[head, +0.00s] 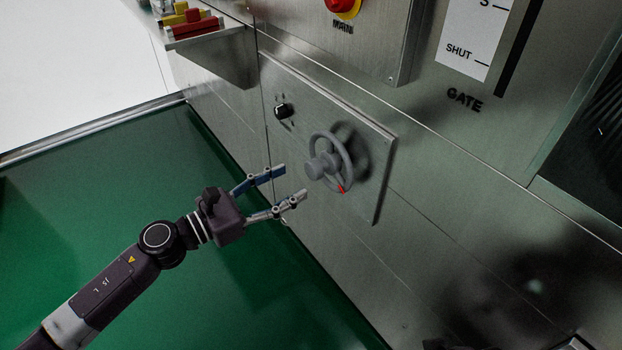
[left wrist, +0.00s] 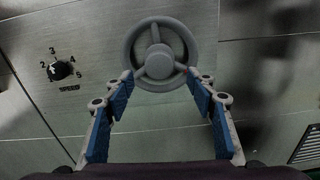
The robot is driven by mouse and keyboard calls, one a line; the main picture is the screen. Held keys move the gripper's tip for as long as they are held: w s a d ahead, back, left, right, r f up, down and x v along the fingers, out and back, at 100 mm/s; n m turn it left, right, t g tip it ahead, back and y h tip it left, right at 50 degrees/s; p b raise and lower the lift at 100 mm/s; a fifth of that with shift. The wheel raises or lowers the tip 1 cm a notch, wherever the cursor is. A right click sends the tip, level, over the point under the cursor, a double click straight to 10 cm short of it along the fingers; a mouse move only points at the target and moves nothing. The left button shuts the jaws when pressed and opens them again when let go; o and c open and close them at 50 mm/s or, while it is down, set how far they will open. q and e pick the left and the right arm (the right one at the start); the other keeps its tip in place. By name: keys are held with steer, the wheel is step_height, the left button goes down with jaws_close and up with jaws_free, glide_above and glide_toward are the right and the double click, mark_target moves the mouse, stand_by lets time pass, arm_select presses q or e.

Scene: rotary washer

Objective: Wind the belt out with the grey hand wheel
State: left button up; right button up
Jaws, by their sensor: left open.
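The grey hand wheel (head: 331,163) is mounted on a metal panel on the machine's front. It has a rim, spokes and a central hub, with a red mark low on the rim in the head view. My left gripper (head: 294,182) is open and empty, just to the left of the wheel and pointing at it. In the left wrist view the wheel (left wrist: 160,54) lies straight ahead, above and beyond the two blue-padded fingers of the gripper (left wrist: 168,82). The fingers appear apart from the rim. The belt itself I cannot make out for certain.
A black speed knob (head: 284,111) sits left of the wheel; it also shows in the left wrist view (left wrist: 61,70). A red main switch (head: 343,6) is above. A tray of coloured blocks (head: 194,25) is at the upper left. The green floor (head: 100,190) is clear.

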mark_target(309, 172)
arm_select(q)
steer(key=x, duration=0.7)
steer(key=shift+w, duration=0.1)
steer(key=shift+c, duration=0.2)
jaws_close()
